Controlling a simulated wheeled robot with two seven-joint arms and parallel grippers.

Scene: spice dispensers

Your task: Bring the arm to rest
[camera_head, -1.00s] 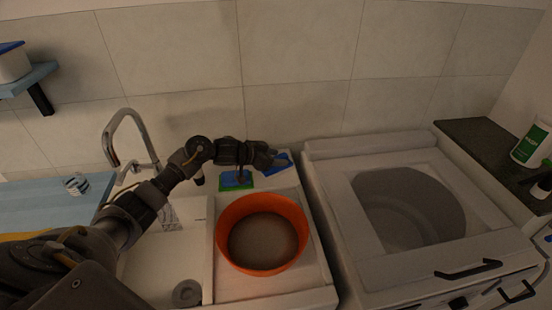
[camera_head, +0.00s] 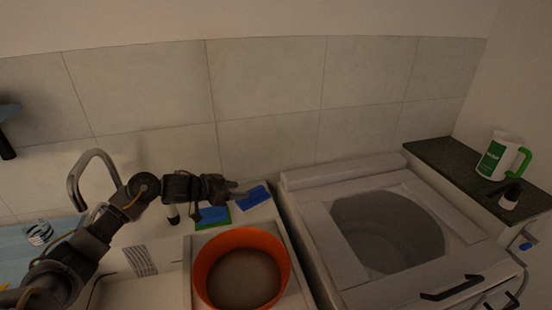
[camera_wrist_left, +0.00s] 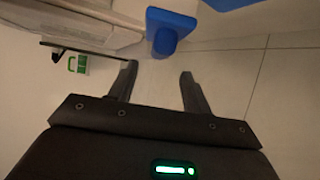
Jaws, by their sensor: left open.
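My left arm comes in from the left in the head view, and its gripper (camera_head: 238,191) hangs above the back of the sink counter, behind the orange bowl (camera_head: 205,258). In the left wrist view the two fingers (camera_wrist_left: 158,82) are apart with nothing between them. A blue item (camera_head: 252,197) lies near the fingertips in the head view. I cannot tell whether the gripper touches it. My right gripper is not in view.
A blue and green item (camera_head: 213,214) lies behind the bowl. A white washer-like unit (camera_head: 318,245) stands to the right. A green-and-white jug (camera_head: 494,158) and a small dark-topped bottle (camera_head: 510,198) stand on the dark counter (camera_head: 450,165). The faucet (camera_head: 76,182) stands at left.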

